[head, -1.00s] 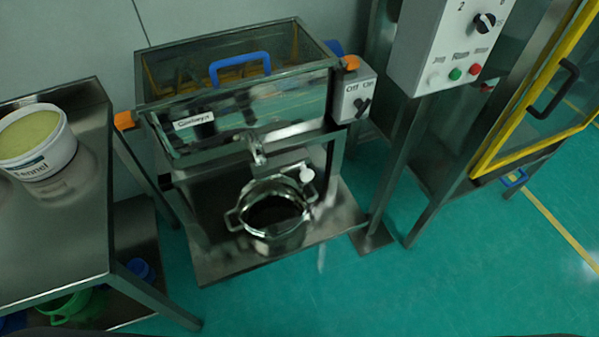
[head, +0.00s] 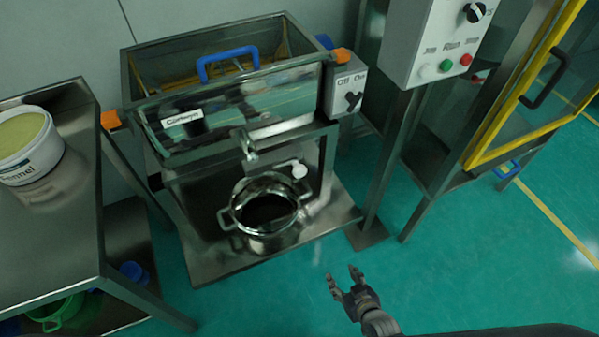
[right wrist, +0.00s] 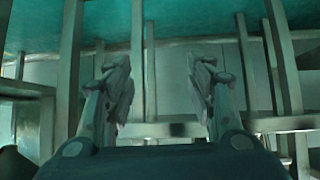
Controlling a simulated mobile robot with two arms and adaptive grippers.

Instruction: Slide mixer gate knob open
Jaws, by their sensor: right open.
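The mixer (head: 230,120) is a steel box on a stand with a glossy front and a blue-handled lid. Under it, on the right side, a small white knob (head: 299,170) sticks out, which looks like the gate knob. My right gripper (head: 343,275) is open and empty, in front of the stand, lower right of the knob and clear of it. In the right wrist view the two fingers (right wrist: 161,75) are spread with nothing between them. I cannot make out the knob there. My left gripper is in neither current view.
A two-handled steel pot (head: 234,222) stands on the stand's lower shelf (head: 205,262), beneath the mixer. A steel table (head: 60,225) with a white tub (head: 35,165) is at left. A control box (head: 425,60) on a post is at right. Open green floor (head: 290,305) lies in front.

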